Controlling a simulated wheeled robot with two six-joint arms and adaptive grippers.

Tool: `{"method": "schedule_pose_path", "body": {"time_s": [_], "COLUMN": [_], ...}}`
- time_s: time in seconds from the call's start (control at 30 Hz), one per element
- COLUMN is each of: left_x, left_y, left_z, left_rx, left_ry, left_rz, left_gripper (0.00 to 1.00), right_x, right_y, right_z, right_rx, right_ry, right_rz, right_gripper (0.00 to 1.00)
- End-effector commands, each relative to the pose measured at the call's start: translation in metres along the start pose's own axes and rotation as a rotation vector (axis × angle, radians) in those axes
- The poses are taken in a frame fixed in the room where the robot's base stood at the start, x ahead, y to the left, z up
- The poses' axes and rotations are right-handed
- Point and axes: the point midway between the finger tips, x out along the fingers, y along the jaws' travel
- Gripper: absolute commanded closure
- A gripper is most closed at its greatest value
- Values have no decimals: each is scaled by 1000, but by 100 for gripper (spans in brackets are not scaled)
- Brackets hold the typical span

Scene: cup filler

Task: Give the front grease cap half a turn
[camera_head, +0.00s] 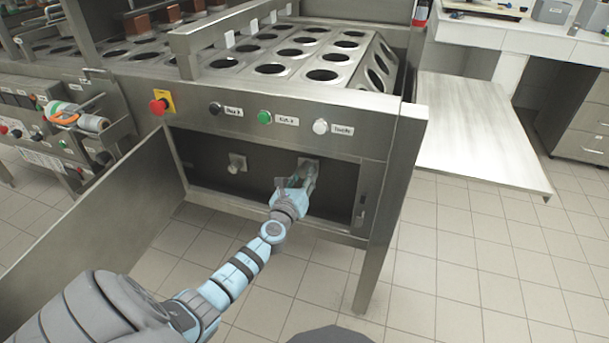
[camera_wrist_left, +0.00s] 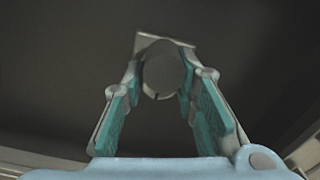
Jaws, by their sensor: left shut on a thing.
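My left gripper (camera_head: 303,178) reaches into the open compartment in the front of the steel machine. It is shut on the right-hand grease cap (camera_wrist_left: 163,70), a round grey cap on a square plate in the left wrist view. The teal finger pads stand on both sides of it. In the head view the gripper hides most of this cap. Another grease cap (camera_head: 236,163) sticks out of the compartment's back wall to the left and is free. I cannot tell from the pictures which cap is called front. My right gripper is not in view.
The compartment's door (camera_head: 105,215) hangs open to the left. A red emergency button (camera_head: 158,106) and black, green (camera_head: 264,117) and white buttons sit above the opening. A latch (camera_head: 360,210) is at its right edge. The tiled floor (camera_head: 450,270) to the right is clear.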

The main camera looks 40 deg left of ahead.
Motion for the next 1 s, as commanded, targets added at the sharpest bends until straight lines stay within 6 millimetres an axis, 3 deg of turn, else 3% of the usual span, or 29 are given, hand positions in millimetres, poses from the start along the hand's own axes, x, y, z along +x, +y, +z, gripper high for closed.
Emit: {"method": "schedule_pose_path", "body": {"time_s": [0.47,0.5,0.6,0.87,1.0], "left_x": [-1,-1,-1,0,-12], "left_y": [0,0,0,0,0], "left_z": [-3,-3,-2,-1,-2], "left_rx": [15,15,15,15,16], "left_ry": [6,6,4,2,2], "left_rz": [0,0,0,0,-1], "left_gripper": [100,68,53,53,53], "right_x": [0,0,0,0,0], "right_y": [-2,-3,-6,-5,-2], "right_z": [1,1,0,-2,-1], "right_rx": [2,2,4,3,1], "right_ry": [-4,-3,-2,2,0], "right_rz": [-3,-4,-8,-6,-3], "right_gripper": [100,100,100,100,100]}}
